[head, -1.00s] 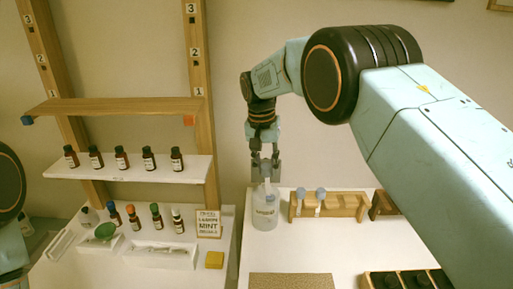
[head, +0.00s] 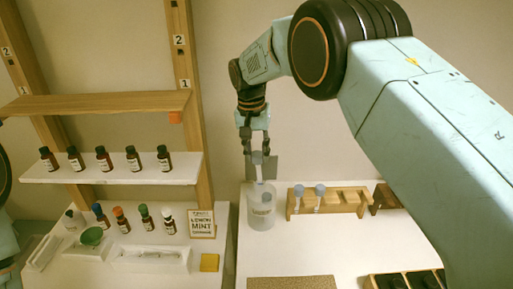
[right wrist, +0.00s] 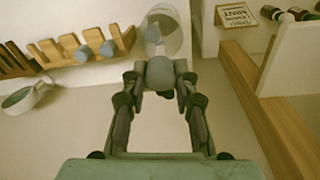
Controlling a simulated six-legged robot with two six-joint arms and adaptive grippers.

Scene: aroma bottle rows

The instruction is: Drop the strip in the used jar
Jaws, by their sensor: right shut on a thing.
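The used jar (head: 261,218) is a clear, pale jar with a label on the white table's left part. My right gripper (head: 261,166) points down just above the jar's mouth, shut on the strip. In the right wrist view, the strip's rounded grey end (right wrist: 160,73) sits between the fingertips, and the jar (right wrist: 176,38) is just beyond it. A second grey-blue end (right wrist: 152,35) shows against the jar; I cannot tell whether it belongs to the held strip. The strip's lower part is hard to make out. My left gripper is out of view.
A wooden rack (head: 350,200) with two blue-topped pieces stands right of the jar. A tan mat (head: 292,283) lies in front. Bottles, a lemon mint sign (head: 202,224) and a yellow block (head: 209,262) are on the left counter. A wooden post (head: 187,110) rises left of the jar.

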